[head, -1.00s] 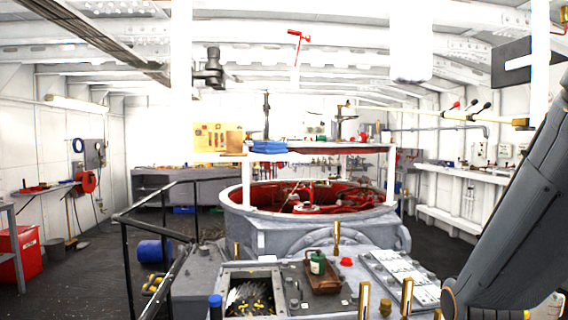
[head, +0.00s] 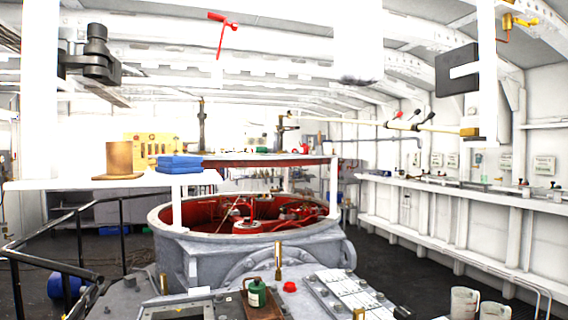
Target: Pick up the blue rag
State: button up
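The blue rag (head: 180,163) is a folded stack lying on a white shelf (head: 75,184), left of centre in the head view. It sits close to a shelf corner, next to a brown block and in front of a yellow panel. My gripper is not in view, and no part of it touches the rag in this picture.
A round grey housing with a red interior (head: 250,215) stands below and behind the shelf. A black railing (head: 45,262) runs along the left. A green bottle (head: 256,293) and a red cap (head: 289,287) are on the front deck. White cups (head: 464,303) stand at lower right.

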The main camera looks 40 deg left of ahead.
aim_at(172, 165)
jog(key=z, duration=1.1)
jog(key=k, duration=1.45)
jog(key=u, duration=1.25)
